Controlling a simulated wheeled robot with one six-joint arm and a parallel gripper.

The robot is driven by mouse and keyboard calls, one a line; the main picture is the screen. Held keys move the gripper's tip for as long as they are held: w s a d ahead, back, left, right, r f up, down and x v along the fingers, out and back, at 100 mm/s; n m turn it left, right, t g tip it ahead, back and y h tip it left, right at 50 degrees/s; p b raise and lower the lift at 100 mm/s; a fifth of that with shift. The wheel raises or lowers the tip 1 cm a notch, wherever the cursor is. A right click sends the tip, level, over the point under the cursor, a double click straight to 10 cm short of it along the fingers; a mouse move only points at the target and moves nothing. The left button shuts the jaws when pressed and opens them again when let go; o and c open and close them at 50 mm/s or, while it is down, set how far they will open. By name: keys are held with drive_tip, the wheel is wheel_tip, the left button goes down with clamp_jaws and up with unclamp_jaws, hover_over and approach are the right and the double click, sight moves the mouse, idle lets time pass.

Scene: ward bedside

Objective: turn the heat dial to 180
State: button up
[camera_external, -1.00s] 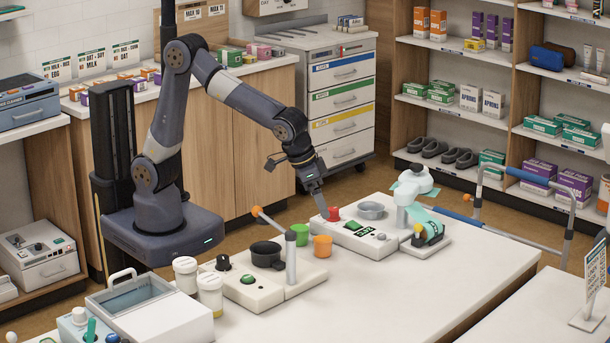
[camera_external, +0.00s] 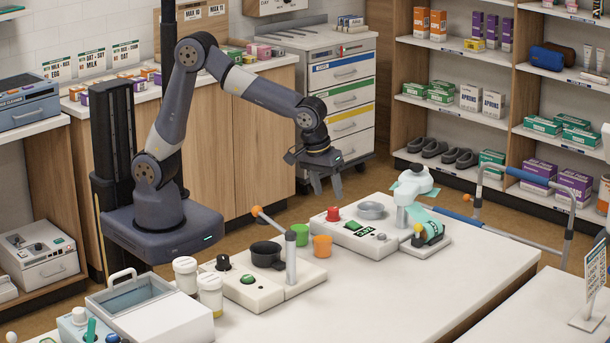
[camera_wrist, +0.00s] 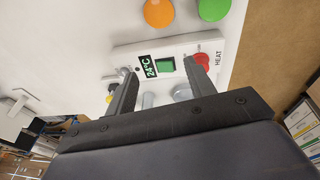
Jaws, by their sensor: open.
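The red heat dial (camera_external: 333,214) stands on the left end of a white hot-plate unit (camera_external: 352,238). In the wrist view the red dial (camera_wrist: 203,61) is beside the printed word HEAT, partly behind a finger. The unit's small display (camera_wrist: 149,67) reads 24°C, next to a green button (camera_wrist: 165,66). My gripper (camera_external: 329,192) is open and empty, above the dial and apart from it, fingers pointing down. In the wrist view my gripper (camera_wrist: 162,73) shows both fingers spread over the unit. The dial's pointer and scale cannot be made out.
A teal-and-white device (camera_external: 412,190) stands at right. The counter's right front is clear.

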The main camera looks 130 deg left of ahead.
sight(333, 209)
drive_tip(key=s+a+r+n+g+h+p, duration=0.1)
drive_tip(key=s+a+n, duration=0.2)
drive_tip(key=a+n, duration=0.3)
drive_tip(key=s+a+n+h+p, duration=0.1)
drive_tip(key=s+a+n, duration=0.2)
drive_tip(key=n, duration=0.5)
wheel_tip(333, 209, down, 11)
drive_tip(key=shift+a+r+p, duration=0.1)
drive_tip(key=shift+p, duration=0.45)
drive_tip(key=c, duration=1)
